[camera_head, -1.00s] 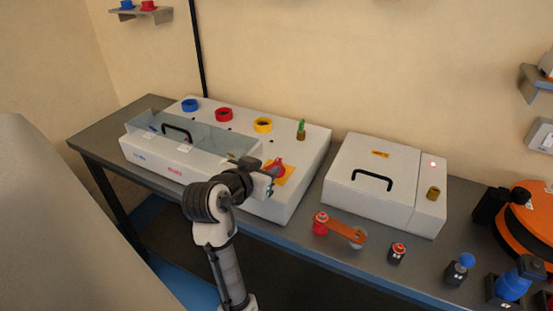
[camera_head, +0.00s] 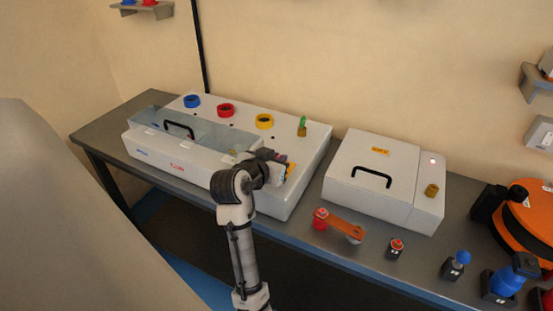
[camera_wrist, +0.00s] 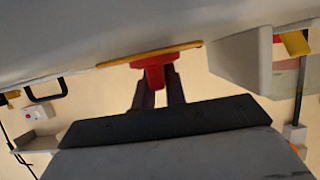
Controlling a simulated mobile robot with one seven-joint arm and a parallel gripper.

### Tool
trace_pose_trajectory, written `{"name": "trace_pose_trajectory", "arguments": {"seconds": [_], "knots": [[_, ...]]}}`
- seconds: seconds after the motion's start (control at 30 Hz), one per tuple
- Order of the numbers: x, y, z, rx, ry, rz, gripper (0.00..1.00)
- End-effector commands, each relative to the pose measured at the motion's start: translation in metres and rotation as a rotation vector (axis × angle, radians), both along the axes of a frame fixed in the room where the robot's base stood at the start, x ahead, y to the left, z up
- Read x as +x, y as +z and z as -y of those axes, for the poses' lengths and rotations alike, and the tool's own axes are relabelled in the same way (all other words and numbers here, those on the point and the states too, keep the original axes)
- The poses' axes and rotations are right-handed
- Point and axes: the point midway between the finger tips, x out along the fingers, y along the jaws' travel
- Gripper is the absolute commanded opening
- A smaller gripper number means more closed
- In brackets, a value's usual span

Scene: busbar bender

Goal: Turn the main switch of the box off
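The grey box (camera_head: 285,200) stands on the bench with its main switch, a red handle on a yellow plate. In the head view my gripper (camera_head: 283,163) is at the box's right front and hides most of the switch and the yellow plate (camera_head: 290,171). In the wrist view the red main switch (camera_wrist: 155,72) sticks out from the yellow plate edge. My two gripper fingers (camera_wrist: 158,90) flank the red handle, with its narrow part between them; they look closed against it. The exact contact and the handle's angle are hard to read.
Blue, red and yellow rings (camera_head: 264,121) and a green-topped peg (camera_head: 302,126) stand behind. A second grey box (camera_head: 350,170) is to the right. An orange bar (camera_head: 340,221) lies near the bench front.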

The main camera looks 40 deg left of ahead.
Motion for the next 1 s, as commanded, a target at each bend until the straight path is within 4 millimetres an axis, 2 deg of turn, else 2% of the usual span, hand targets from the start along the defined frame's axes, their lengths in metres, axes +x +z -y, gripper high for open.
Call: {"name": "trace_pose_trajectory", "arguments": {"seconds": [0.47, 0.67, 1.0], "knots": [[0.0006, 0.0004, 0.0014, -0.001, 0.061, 0.0, 0.0], [0.0011, 0.0014, 0.0024, 0.0, 0.189, 0.0, 0.0], [0.0021, 0.0025, 0.0031, 0.0, 0.501, 0.0, 0.0]]}}
